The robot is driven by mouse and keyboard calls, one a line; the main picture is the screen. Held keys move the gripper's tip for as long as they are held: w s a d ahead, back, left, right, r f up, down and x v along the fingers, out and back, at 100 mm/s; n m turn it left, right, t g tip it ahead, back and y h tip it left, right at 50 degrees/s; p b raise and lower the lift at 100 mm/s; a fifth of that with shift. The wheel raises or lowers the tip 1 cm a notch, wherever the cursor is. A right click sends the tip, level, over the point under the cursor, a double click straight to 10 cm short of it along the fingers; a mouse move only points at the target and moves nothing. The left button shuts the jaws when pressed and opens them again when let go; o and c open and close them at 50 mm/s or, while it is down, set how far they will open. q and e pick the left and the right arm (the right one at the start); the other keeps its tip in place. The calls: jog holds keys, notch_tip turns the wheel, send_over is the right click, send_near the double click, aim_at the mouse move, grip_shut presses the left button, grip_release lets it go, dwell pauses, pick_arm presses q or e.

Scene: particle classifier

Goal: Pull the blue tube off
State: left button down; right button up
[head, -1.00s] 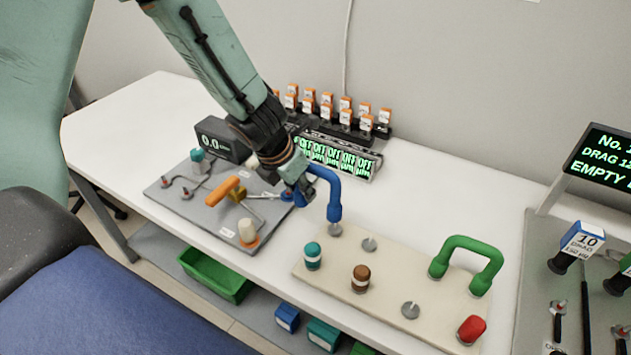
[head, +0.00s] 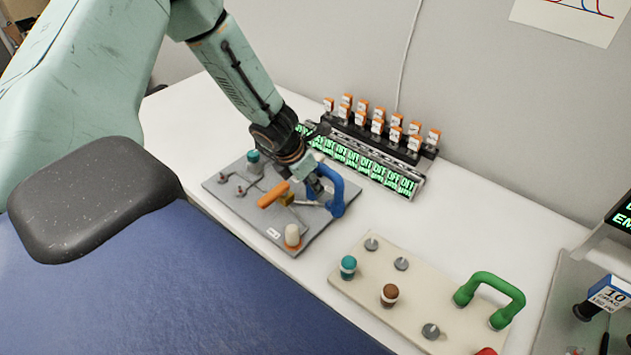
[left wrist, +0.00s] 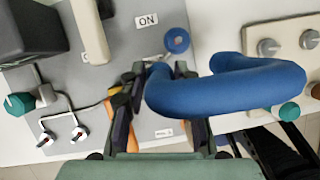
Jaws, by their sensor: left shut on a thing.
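The blue tube (head: 337,192) is a thick U-shaped pipe. My left gripper (head: 314,184) is shut on it near one end, by the right edge of the grey board (head: 225,190). The tube is clear of the cream board (head: 352,288), whose bare grey pegs (head: 401,263) stand to its right. In the left wrist view the tube (left wrist: 235,88) passes between the fingers (left wrist: 160,105) and bends out to the right. Whether it touches the grey board or table is hard to tell. My right gripper is not in view.
The cream board also bears a green tube (head: 490,286), a teal-capped stub (head: 348,267) and a brown-capped stub (head: 390,293). The grey board has an orange handle (head: 272,195) and a white knob (head: 292,235). A display strip (head: 365,165) and orange-topped blocks stand behind.

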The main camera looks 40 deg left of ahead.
pick_arm(q)
jog(key=shift+r, duration=0.15)
jog(key=shift+r+p, duration=2.15)
jog(key=shift+p, duration=0.1)
notch_tip(320, 180, up, 3)
jog(key=p, duration=0.3)
jog(key=shift+r, duration=0.15)
jog(key=shift+s, duration=0.1)
jog(key=shift+f, duration=0.2)
